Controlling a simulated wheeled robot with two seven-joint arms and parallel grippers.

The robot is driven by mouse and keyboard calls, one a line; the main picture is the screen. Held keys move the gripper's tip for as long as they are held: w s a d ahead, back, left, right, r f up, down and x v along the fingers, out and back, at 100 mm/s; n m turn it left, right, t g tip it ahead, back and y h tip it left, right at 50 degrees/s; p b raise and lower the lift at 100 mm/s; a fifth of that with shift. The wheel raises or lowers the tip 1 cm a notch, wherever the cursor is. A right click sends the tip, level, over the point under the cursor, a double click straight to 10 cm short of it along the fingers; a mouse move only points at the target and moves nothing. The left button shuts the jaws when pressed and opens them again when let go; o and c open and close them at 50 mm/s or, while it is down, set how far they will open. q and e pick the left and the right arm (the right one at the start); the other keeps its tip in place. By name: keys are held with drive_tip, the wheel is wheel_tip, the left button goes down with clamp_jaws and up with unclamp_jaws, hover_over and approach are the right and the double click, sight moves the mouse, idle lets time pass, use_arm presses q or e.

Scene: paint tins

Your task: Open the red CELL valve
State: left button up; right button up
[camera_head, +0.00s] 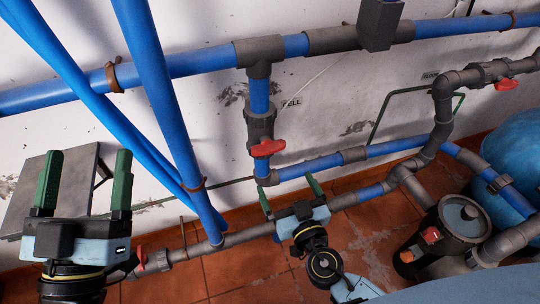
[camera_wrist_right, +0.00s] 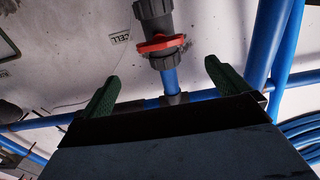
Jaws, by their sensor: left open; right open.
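The red CELL valve handle (camera_head: 268,148) sits on a grey valve body on a vertical blue pipe, beside a small CELL label (camera_head: 292,103). In the right wrist view the red handle (camera_wrist_right: 160,45) lies across the pipe, with the CELL label (camera_wrist_right: 120,38) to its left. My right gripper (camera_head: 290,192) is open and empty, below and slightly right of the handle, apart from it. In its wrist view the green fingers (camera_wrist_right: 160,88) stand either side of the pipe's line, with the handle beyond them. My left gripper (camera_head: 86,178) is open and empty at the far left.
Another red valve handle (camera_head: 506,83) is at the upper right, and one (camera_head: 140,258) is low beside my left gripper. Slanting blue pipes (camera_head: 160,90) stand between my grippers. A grey panel (camera_head: 60,170) is behind my left gripper. A dark pump-like unit (camera_head: 440,235) stands at right.

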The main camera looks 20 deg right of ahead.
sight(271, 152)
drive_tip(key=w, duration=1.1)
drive_tip(key=shift+a+p, duration=0.2)
drive_tip(key=shift+p, duration=0.15)
drive_tip(key=shift+w, duration=0.5)
use_arm(q)
drive_tip(key=shift+w+f+g+y, duration=0.15)
drive_tip(key=shift+w+f+g, duration=0.1)
drive_tip(key=shift+f+g, duration=0.3)
drive_tip(key=shift+w+f+g+y, duration=0.15)
drive_tip(key=shift+w+f+g, duration=0.15)
drive_tip(key=shift+f, duration=0.3)
use_arm(e)
drive_tip(key=c, duration=0.9)
